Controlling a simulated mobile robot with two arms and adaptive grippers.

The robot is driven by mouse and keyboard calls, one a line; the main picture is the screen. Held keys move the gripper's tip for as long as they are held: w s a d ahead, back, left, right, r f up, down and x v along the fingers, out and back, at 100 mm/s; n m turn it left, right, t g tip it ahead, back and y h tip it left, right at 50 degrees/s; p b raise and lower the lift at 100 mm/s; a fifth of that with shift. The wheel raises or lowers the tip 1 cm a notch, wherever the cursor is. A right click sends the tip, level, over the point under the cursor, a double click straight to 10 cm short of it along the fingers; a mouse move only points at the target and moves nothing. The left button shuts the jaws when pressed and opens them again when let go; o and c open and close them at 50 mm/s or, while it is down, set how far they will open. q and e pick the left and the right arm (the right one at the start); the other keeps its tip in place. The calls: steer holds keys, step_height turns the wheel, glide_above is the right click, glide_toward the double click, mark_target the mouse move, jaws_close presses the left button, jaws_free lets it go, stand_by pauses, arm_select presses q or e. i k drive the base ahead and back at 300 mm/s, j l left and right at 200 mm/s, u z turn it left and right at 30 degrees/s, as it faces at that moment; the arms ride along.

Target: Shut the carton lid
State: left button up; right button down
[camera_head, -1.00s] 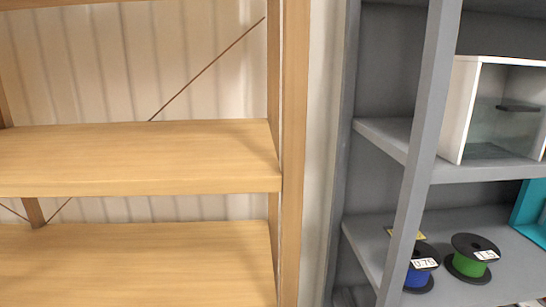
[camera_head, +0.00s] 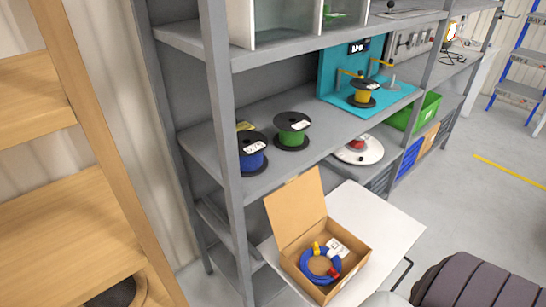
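The brown carton (camera_head: 352,281) sits on a white tabletop at the lower middle of the head view. Its lid (camera_head: 296,212) is open and stands up from the carton's back left side, leaning slightly back. Inside the carton lie a coiled blue cable (camera_head: 308,270) with yellow and red ends and a white label card (camera_head: 336,250). Neither of my grippers shows in the view.
The white tabletop (camera_head: 385,225) has bare room right of the carton. Behind it, a grey shelf rack (camera_head: 225,130) holds a blue reel (camera_head: 252,160), a green reel (camera_head: 292,137) and a teal stand (camera_head: 335,72). A dark ribbed object (camera_head: 480,283) is at lower right.

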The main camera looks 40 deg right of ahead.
mark_target(292, 209)
steer(key=i+l, duration=0.1)
steer(key=l, duration=2.45)
steer(key=l+u, duration=0.25)
steer(key=l, duration=0.25)
steer(key=k+l+u, duration=0.1)
steer(key=l+u, duration=0.2)
steer(key=l, duration=0.15)
steer(key=k+l+u, duration=0.1)
steer(key=l+u, duration=0.15)
steer(key=l, duration=0.25)
steer(key=k+l+u, duration=0.25)
steer(key=l, duration=0.2)
steer(key=i+u, duration=0.1)
steer(key=u, duration=0.2)
